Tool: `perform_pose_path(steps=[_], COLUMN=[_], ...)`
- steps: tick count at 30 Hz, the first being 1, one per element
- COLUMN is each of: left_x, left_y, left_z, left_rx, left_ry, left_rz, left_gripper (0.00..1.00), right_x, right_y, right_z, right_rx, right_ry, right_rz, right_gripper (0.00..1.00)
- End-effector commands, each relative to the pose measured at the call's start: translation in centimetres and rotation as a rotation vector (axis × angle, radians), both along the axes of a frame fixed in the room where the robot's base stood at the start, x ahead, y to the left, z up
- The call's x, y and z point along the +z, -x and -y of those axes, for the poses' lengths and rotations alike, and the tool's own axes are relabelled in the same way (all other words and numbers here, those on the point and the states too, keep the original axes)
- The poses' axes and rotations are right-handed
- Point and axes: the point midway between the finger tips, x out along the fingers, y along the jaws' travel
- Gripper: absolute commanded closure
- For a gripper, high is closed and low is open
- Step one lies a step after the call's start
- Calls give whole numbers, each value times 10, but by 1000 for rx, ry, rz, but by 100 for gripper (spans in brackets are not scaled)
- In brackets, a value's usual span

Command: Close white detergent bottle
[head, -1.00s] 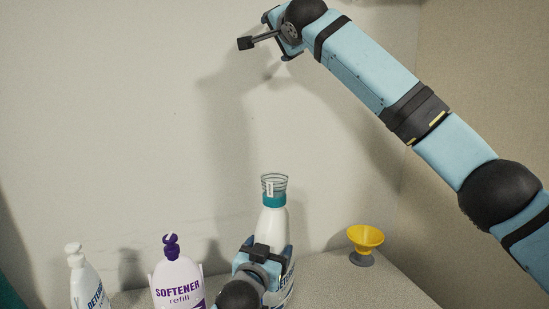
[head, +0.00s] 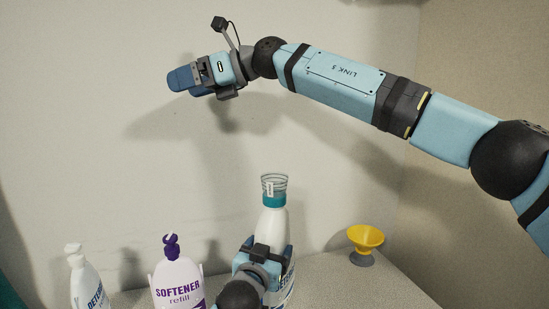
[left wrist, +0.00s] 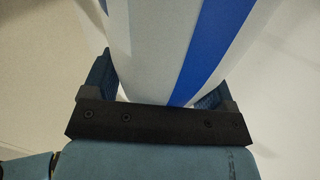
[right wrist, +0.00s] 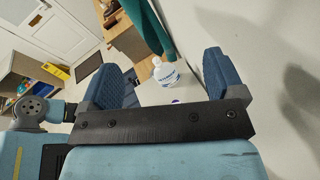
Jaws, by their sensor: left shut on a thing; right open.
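The white detergent bottle (head: 273,222) stands upright on the counter in the head view, with a teal neck and a clear, ringed cup-like cap (head: 274,183) at its top. I cannot tell how firmly the cap sits. My left gripper (head: 268,252) is shut around the bottle's body and hides part of its label. The left wrist view shows the bottle's white and blue-striped side (left wrist: 175,50) between the fingers. My right gripper (head: 182,80) is open and empty, high against the wall, above and left of the bottle. Its spread fingers show in the right wrist view (right wrist: 163,80).
A white softener bottle (head: 178,283) with a purple top and another white detergent bottle (head: 84,281) stand to the left. A yellow funnel (head: 365,238) on a grey base stands to the right. The wall (head: 120,120) is close behind the counter (head: 375,288).

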Motion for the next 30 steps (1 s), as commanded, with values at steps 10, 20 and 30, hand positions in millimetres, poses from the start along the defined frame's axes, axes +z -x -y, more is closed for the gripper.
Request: perform_pose_path(steps=[10, 20, 30], left_x=[-1, -1, -1], left_y=[0, 0, 0], left_z=[0, 0, 0], left_rx=[1, 1, 1], left_ry=[-3, -3, -3], left_rz=[-1, -1, -1], left_gripper=[87, 87, 87], right_x=[-123, -151, -152], right_y=[-9, -17, -17], right_z=[85, 156, 161], right_rx=[621, 1081, 1116], right_ry=[788, 1102, 1119], right_rz=[696, 803, 803], right_gripper=[12, 12, 12])
